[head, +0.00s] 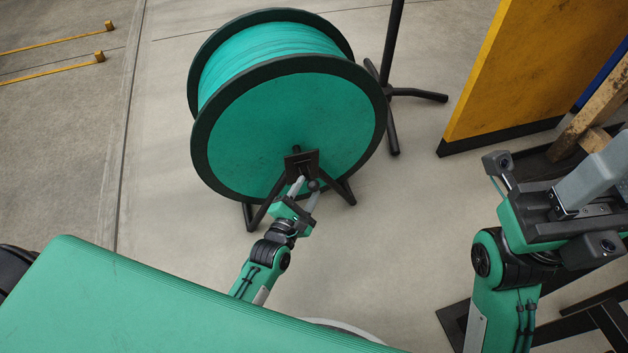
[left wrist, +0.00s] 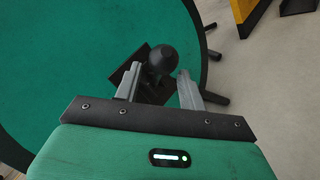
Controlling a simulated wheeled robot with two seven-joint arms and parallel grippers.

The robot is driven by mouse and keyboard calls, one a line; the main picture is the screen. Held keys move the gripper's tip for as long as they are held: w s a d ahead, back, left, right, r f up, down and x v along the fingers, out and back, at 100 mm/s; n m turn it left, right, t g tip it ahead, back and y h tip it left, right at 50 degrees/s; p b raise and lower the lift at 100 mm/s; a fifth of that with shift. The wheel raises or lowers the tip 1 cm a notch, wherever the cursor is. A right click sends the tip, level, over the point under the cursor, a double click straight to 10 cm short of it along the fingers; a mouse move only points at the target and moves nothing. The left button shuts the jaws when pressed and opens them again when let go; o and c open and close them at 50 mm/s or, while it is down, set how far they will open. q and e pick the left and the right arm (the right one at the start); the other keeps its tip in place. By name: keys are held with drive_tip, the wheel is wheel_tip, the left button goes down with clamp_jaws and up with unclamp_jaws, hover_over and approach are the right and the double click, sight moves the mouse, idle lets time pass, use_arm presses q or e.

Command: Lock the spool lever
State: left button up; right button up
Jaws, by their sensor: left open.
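The spool (head: 290,125) is a large teal drum with dark rims, standing on a black frame. The spool lever (head: 313,185) has a dark round knob at the front of the frame, low on the spool's face. The knob also shows in the left wrist view (left wrist: 163,58). My left gripper (head: 305,189) is open at the lever. In the left wrist view its two grey fingers (left wrist: 160,70) stand on either side of the knob, with gaps visible. The lever's lower part is hidden. My right gripper (head: 592,184) is at the right edge, away from the spool, partly cut off.
A black stand (head: 393,100) rises just behind the spool on the right. A yellow panel (head: 525,70) with a dark base stands at the upper right, with wooden beams (head: 590,115) beside it. Bare concrete floor (head: 400,230) lies between the spool and my right arm.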

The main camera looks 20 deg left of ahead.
use_arm(q)
drive_tip(key=shift+w+d+b, duration=0.15)
drive_tip(key=shift+w+b, duration=0.25)
drive_tip(key=shift+w, duration=0.9)
drive_tip(key=shift+w+d+b, duration=0.15)
drive_tip(key=shift+w+b, duration=0.2)
drive_tip(key=shift+w, duration=0.95)
drive_tip(key=shift+c, duration=0.2)
clamp_jaws()
